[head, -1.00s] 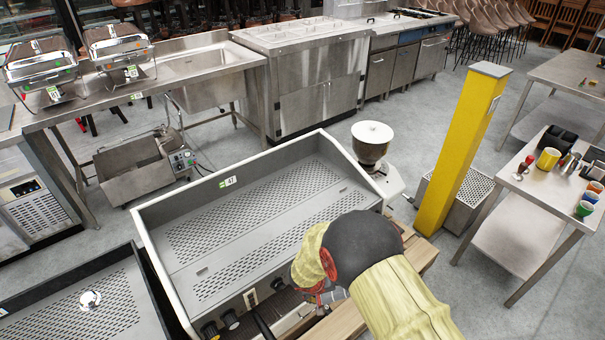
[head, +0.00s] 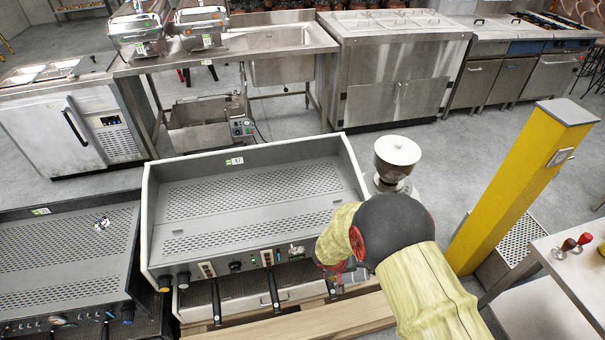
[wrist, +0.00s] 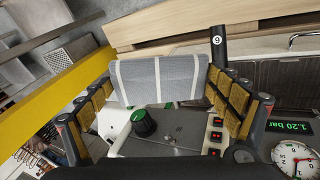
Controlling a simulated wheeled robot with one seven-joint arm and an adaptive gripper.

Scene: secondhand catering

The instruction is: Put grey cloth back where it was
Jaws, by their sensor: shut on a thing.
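The grey cloth (wrist: 165,82) has white stripes and shows in the wrist view. It lies between the two yellow-padded fingers of my gripper (wrist: 160,74), which is shut on it. In the head view my arm hides the cloth. There, part of my gripper (head: 338,274) shows low at the front right corner of a white-sided coffee machine (head: 255,200). In the wrist view, a machine panel with a green knob (wrist: 144,123) and red-lit switches shows just below the cloth. I cannot tell whether the cloth touches it.
A wooden bench top (head: 320,318) runs in front of the machine. A grinder (head: 397,155) stands at its right end. A yellow post (head: 520,185) and a steel table (head: 570,270) are on the right. A second machine (head: 65,260) is on the left. Grey floor lies behind.

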